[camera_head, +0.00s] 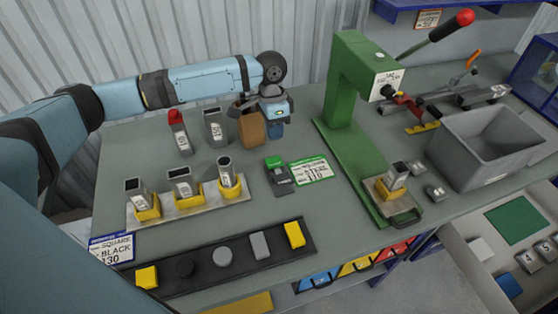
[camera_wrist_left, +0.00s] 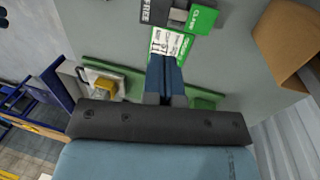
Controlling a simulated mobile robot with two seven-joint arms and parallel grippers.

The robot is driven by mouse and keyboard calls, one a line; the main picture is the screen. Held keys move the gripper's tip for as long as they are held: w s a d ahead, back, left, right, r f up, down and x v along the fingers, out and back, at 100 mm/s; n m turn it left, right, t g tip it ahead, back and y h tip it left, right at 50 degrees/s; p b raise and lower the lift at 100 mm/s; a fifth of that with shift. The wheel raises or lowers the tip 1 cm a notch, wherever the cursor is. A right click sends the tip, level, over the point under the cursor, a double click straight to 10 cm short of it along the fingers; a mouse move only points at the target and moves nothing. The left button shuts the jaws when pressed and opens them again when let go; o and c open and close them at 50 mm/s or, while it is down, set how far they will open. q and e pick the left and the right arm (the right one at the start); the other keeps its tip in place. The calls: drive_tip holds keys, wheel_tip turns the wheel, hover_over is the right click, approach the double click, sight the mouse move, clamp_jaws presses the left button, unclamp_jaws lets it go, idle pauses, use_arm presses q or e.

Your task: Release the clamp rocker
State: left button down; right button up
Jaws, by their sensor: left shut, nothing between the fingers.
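The clamp rocker (camera_head: 281,177) is a small grey switch on a base with a green end, in the middle of the table in the head view. In the left wrist view the rocker (camera_wrist_left: 179,15) sits between a dark FREE side and a green side with lettering, at the top edge. Which side is pressed I cannot tell. My left gripper (camera_head: 274,132) is shut and empty, above the table and behind the rocker in the head view. Its blue fingers (camera_wrist_left: 165,75) also show in the wrist view, apart from the rocker. My right gripper is not in view.
A green-edged card (camera_head: 311,171) lies right of the rocker. A brown holder (camera_head: 251,127) stands close beside my left gripper. The green press (camera_head: 345,85) stands to the right, with a grey bin (camera_head: 490,165) beyond it. A tray with tubes (camera_head: 190,207) is at left.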

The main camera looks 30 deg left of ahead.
sight(279, 178)
use_arm(q)
drive_tip(key=f, duration=0.4)
drive_tip(key=s+d+f+p, duration=0.1)
drive_tip(key=f, duration=0.3)
drive_tip(key=s+d+f+p, duration=0.1)
drive_tip(key=f, duration=0.3)
drive_tip(key=shift+f, duration=0.2)
drive_tip(key=shift+s+f, duration=0.1)
drive_tip(key=shift+f, duration=0.45)
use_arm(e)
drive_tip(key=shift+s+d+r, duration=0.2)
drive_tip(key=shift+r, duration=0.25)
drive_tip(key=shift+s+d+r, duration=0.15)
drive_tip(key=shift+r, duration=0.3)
use_arm(q)
drive_tip(key=shift+d, duration=0.1)
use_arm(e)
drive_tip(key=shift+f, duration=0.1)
